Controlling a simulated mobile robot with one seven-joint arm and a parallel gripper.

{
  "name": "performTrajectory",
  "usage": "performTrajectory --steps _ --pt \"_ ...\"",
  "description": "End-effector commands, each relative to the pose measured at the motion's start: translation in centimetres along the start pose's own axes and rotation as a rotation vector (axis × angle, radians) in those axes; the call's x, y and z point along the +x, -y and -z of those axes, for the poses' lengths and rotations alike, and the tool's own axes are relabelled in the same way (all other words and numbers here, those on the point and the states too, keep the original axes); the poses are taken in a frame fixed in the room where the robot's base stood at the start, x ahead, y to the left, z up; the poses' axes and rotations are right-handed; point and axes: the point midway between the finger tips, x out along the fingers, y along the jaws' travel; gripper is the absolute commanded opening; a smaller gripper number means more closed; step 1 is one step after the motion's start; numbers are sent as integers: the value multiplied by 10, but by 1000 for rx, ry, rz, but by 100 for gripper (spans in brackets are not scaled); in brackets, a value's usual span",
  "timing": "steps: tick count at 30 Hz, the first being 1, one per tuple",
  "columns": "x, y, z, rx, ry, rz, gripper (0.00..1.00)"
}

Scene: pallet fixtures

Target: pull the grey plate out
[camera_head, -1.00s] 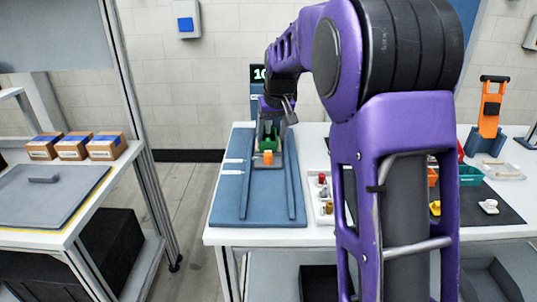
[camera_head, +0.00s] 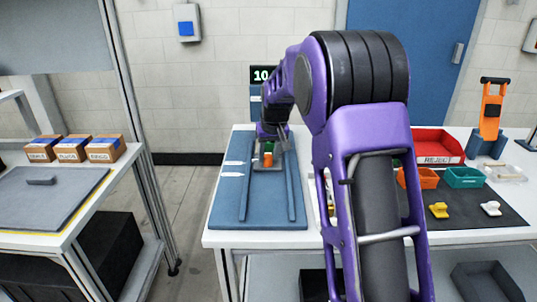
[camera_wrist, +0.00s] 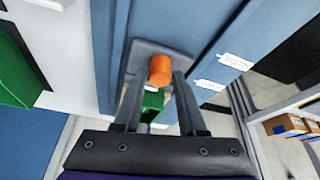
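The grey plate (camera_head: 268,168) lies between two rails on the blue fixture board (camera_head: 229,205). An orange upright peg (camera_head: 268,160) and a green block stand on it. In the wrist view the plate (camera_wrist: 180,57) is below my fingers, with the orange peg (camera_wrist: 160,70) and the green block (camera_wrist: 152,104) between them. My gripper (camera_wrist: 159,76) is open, one finger on each side of the peg. I cannot tell if either finger touches it. In the head view my gripper (camera_head: 270,142) is over the plate and hides part of it.
A second flat grey panel with a handle (camera_head: 45,200) lies on the left bench beside several cardboard boxes (camera_head: 72,149). To the right stand a red bin (camera_head: 436,146), an orange bin (camera_head: 417,178) and a teal bin (camera_head: 464,177). The board's near end is clear.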

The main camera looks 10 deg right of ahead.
Motion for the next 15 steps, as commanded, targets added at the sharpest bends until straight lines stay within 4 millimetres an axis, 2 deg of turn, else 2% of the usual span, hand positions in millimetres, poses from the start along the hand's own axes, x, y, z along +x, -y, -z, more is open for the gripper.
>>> performTrajectory --steps 1,6,15 --pt "0 0 0 0 0 0 30" --pt "0 0 0 0 0 0 0" --pt "0 0 0 0 0 0 0"
